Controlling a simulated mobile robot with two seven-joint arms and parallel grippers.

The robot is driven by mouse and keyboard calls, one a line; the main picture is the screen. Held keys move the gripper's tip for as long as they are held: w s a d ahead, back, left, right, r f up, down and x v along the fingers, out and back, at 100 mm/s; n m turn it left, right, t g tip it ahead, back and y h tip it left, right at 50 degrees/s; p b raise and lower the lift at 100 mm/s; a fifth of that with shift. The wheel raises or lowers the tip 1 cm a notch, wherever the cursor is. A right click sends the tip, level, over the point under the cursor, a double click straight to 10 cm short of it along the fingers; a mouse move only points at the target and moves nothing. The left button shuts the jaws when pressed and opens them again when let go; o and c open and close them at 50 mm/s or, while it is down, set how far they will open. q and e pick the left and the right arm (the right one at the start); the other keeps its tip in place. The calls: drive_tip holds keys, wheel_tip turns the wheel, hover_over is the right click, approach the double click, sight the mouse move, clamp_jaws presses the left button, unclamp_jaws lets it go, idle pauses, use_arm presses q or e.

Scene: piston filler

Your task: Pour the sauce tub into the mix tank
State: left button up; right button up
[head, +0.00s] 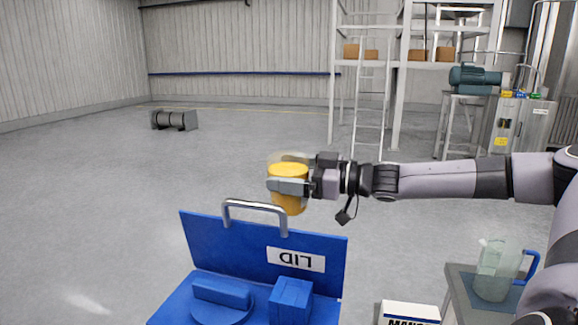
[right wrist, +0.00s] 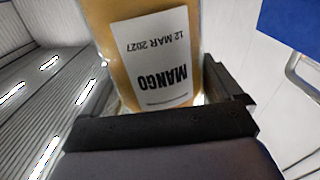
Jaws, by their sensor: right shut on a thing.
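A yellow-orange tub (head: 289,203) is held up in the air by my right gripper (head: 290,178), whose fingers close around it from the right. In the right wrist view the tub (right wrist: 105,35) fills the space between the fingers (right wrist: 165,120), and its white label reads "MANGO" and "12 MAR 2027". In the head view the tub is close to upright, above and just behind a raised blue lid (head: 225,244) marked "LID" with a metal handle. I cannot tell which thing is the mix tank. My left gripper is out of view.
Blue blocks (head: 291,298) stand in front of the lid. At the lower right are a clear jug with a blue handle (head: 495,268) and a white box (head: 408,313) partly reading "MANGO". Shelving (head: 398,90) and a motor (head: 474,79) stand behind. The left floor is mostly clear.

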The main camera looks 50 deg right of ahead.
sight(284, 204)
drive_tip(key=shift+s+a+f+n, duration=0.1)
drive_tip(key=shift+a+f+n, duration=0.1)
drive_tip(key=shift+f+n, duration=0.3)
drive_tip(key=shift+a+f+n, duration=0.15)
drive_tip(key=shift+f+n, duration=0.2)
drive_tip(key=shift+n, duration=0.25)
drive_tip(key=shift+s+a+f+n+b, duration=0.15)
drive_tip(key=shift+f+n+b, duration=0.45)
drive_tip(key=shift+b, duration=0.4)
drive_tip(key=shift+s+a+f+n+b, duration=0.15)
drive_tip(key=shift+a+f+n+b, duration=0.3)
drive_tip(key=shift+b, duration=0.95)
drive_tip(key=shift+s+a+f+n+b, duration=0.15)
drive_tip(key=shift+f+n+b, duration=0.3)
drive_tip(key=shift+n+b, duration=0.65)
drive_tip(key=shift+s+a+f+n+b, duration=0.15)
drive_tip(key=shift+a+f+n+b, duration=0.25)
drive_tip(key=shift+b, duration=1.05)
drive_tip(key=shift+n+b, duration=0.25)
drive_tip(key=shift+b, duration=0.05)
drive_tip(key=shift+s+a+f+n+b, duration=0.4)
drive_tip(key=shift+a+n+b, duration=0.25)
drive_tip(key=shift+n+b, duration=1.15)
drive_tip(key=shift+s+a+f+n+b, duration=0.35)
drive_tip(key=shift+a+n+b, duration=0.3)
drive_tip(key=shift+n+b, duration=1.2)
drive_tip(key=shift+s+a+f+n+b, duration=0.35)
drive_tip(key=shift+a+n+b, duration=0.3)
drive_tip(key=shift+n+b, duration=1.15)
